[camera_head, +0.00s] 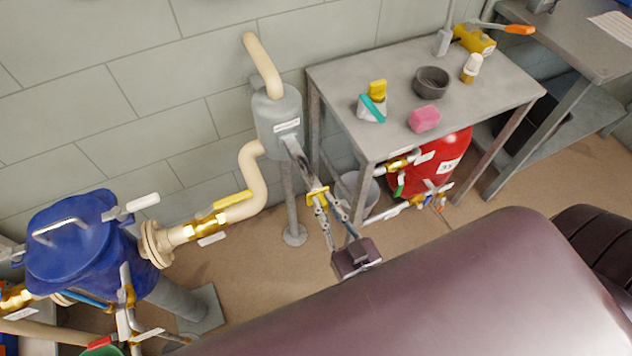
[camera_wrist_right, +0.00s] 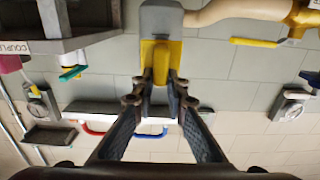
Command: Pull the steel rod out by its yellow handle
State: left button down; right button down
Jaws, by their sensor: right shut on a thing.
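The steel rod (camera_head: 297,153) sticks out of the side of a grey cylinder (camera_head: 279,118) in the head view. Its yellow handle (camera_head: 314,197) is at the near end of the rod, between the fingertips of my right gripper (camera_head: 319,196). In the right wrist view the yellow handle (camera_wrist_right: 161,57) lies between the two fingertips (camera_wrist_right: 160,85), with the end of the grey cylinder (camera_wrist_right: 161,17) behind it. My right gripper is shut on the handle. How much of the rod is inside the cylinder is hidden. My left gripper is not in view.
Blue vessel (camera_head: 75,240) and cream pipe (camera_head: 250,175) are left. Floor below the rod is open.

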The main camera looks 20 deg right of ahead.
jog(key=shift+s, duration=0.65)
jog(key=c, duration=1.9)
grip_release()
jog(key=shift+c, duration=0.2)
jog(key=s, duration=1.2)
jog(key=shift+d, duration=0.2)
